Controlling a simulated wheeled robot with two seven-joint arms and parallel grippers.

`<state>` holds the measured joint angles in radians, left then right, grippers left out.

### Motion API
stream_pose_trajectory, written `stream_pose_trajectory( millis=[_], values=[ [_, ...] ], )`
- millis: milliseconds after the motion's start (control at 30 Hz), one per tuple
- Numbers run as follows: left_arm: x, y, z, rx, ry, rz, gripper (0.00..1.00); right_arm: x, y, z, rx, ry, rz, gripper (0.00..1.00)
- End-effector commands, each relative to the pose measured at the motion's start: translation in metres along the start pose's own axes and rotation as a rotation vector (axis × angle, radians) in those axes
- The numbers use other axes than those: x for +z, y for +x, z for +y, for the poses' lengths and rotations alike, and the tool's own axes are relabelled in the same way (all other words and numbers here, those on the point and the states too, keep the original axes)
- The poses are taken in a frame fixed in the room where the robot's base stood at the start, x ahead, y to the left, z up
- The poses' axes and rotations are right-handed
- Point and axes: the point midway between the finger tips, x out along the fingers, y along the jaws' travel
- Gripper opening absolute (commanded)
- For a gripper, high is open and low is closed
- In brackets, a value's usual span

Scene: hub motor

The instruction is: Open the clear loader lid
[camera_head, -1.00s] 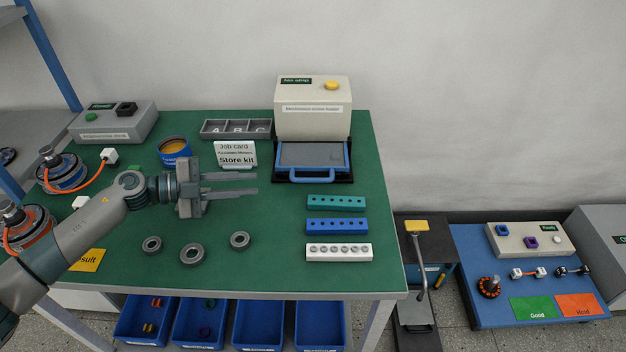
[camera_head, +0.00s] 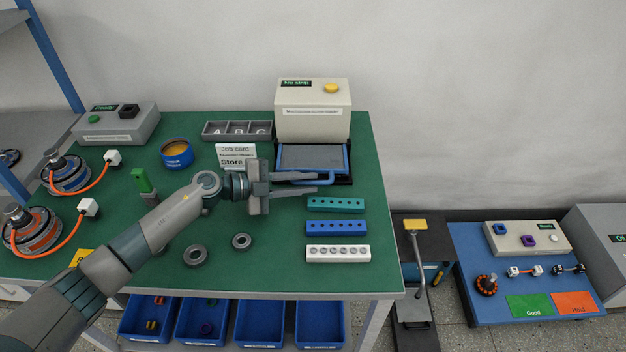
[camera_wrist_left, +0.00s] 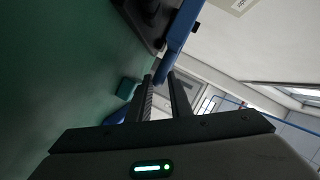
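The loader (camera_head: 313,111) is a pale box with a yellow button at the back of the green table. Its lid (camera_head: 312,158) is a grey see-through panel in a blue frame, lying flat in front of the box. The lid's blue front handle (camera_head: 290,178) is partly hidden by my left gripper (camera_head: 325,181). That gripper is open, its two fingers pointing right at the handle's height in the picture. In the left wrist view a blue bar (camera_wrist_left: 178,38) of the lid reaches down to the fingertips (camera_wrist_left: 161,78). I cannot tell whether they touch it. My right gripper is not in view.
Teal (camera_head: 335,205), blue (camera_head: 336,227) and white (camera_head: 338,254) hole blocks lie just in front of the lid. A job card (camera_head: 236,152) stands to its left. Grey rings (camera_head: 195,255) lie near the front. A three-part tray (camera_head: 237,131) sits behind the card.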

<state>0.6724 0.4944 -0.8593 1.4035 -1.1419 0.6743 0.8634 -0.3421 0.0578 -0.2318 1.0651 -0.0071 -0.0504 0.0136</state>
Motion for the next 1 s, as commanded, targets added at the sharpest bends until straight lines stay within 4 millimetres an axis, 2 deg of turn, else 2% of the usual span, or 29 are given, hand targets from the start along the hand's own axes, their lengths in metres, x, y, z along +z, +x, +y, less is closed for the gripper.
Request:
stream_pose_trajectory(
  millis=[200, 567, 600, 667, 700, 1000],
  values=[
    [0.000, 0.020, 0.000, 0.000, 0.000, -0.001, 0.18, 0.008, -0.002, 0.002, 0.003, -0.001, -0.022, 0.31],
    [0.001, 0.024, 0.000, 0.000, 0.000, -0.001, 0.18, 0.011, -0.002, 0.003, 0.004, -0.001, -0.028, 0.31],
    [0.001, 0.024, 0.000, 0.000, 0.000, -0.001, 0.16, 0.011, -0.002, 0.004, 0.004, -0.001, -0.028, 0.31],
    [0.001, 0.024, 0.000, 0.000, 0.000, -0.001, 0.02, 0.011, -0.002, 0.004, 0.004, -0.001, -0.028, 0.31],
    [0.001, 0.024, 0.000, 0.000, 0.000, -0.001, 0.00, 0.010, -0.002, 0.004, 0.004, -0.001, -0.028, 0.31],
    [0.000, 0.023, -0.001, 0.002, -0.003, -0.001, 0.00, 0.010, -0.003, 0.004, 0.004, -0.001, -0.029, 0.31]
  ],
)
